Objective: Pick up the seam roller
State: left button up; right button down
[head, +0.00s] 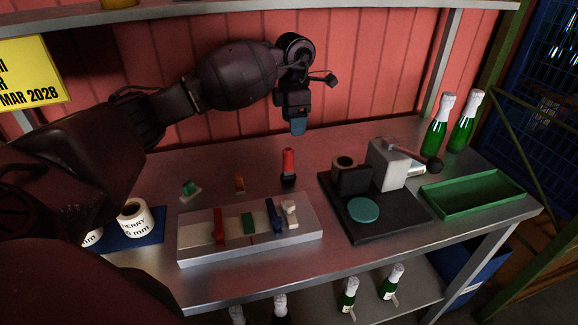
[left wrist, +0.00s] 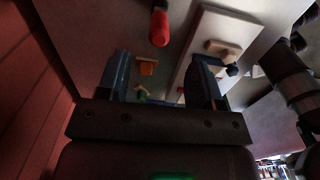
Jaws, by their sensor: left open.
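My left gripper (head: 298,126) is above the back of the bench, open and empty, pointing down. Its two blue fingers (left wrist: 160,78) stand apart in the left wrist view. Below it stands an upright red-handled tool with a black base (head: 289,166); its red handle shows beyond the fingers in the left wrist view (left wrist: 160,26). A small orange piece (head: 239,181) and a green piece on a pale base (head: 190,188) stand left of it. A pale rack (head: 275,245) holds red, green, blue and white-topped tools. I cannot tell for certain which is the seam roller. My right gripper is out of view.
A black board (head: 385,233) carries a grey block (head: 385,168), a teal disc (head: 363,210) and a roll. Right of it lies a green tray (head: 474,193). Two green bottles (head: 438,130) stand at the back right. Labelled white rolls (head: 133,217) sit on a blue mat at left.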

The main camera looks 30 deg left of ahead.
aim_at(288, 149)
pick_arm(q)
jog(key=shift+s+f, duration=0.1)
jog(key=shift+f, duration=0.25)
notch_tip(288, 149, down, 4)
jog(key=shift+s+f, duration=0.15)
jog(key=f, duration=0.3)
jog(key=a+f, duration=0.1)
jog(key=shift+s+f+p, duration=0.2)
jog(key=shift+s+p, duration=0.15)
jog(key=shift+s, duration=0.05)
jog(key=shift+d+f, duration=0.1)
jog(key=shift+f, duration=0.5)
jog(key=c, duration=1)
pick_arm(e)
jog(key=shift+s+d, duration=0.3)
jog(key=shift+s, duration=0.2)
